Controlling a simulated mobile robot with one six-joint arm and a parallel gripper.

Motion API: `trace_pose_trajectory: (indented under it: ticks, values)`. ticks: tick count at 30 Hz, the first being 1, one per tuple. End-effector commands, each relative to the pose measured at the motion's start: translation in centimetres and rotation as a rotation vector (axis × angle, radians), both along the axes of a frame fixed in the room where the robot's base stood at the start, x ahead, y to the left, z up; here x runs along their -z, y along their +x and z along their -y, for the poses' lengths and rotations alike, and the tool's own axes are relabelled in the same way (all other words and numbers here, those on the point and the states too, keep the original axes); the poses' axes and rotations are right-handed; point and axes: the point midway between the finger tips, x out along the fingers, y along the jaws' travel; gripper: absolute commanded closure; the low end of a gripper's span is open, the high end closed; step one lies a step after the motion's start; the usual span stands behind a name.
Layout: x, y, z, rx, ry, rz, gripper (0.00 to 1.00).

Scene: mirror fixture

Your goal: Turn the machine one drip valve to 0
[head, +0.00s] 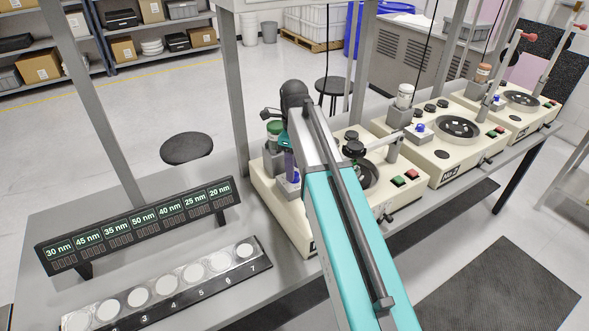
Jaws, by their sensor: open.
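Machine one (268,196) is the nearest cream machine on the bench, at the middle, partly hidden by my arm. A green-capped bottle (274,128) stands at its back left. A small blue part (294,177) shows low beside it; I cannot tell whether this is the drip valve, and no valve setting is readable. My gripper (289,166) appears to point down just right of the bottle, close above the blue part. It is open, but its fingertips are small and partly hidden, and I cannot tell whether they touch anything.
Two similar machines, the middle one (440,158) and the far one (524,116), stand farther right. A lit thickness sign (140,228) and a numbered tray of discs (255,243) lie at left. Frame posts (235,90) rise behind. A stool (186,148) stands beyond the bench.

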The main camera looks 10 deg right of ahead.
Motion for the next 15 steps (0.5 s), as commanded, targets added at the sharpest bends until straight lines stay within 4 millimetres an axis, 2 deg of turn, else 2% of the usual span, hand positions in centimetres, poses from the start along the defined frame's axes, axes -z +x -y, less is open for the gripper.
trace_pose_trajectory:
  ticks: [6, 15]
  values:
    - [1.4, 0.0, 0.0, -0.001, 0.0, 0.0, 0.55]
    - [1.8, 0.0, -0.1, -0.001, -0.001, 0.001, 0.55]
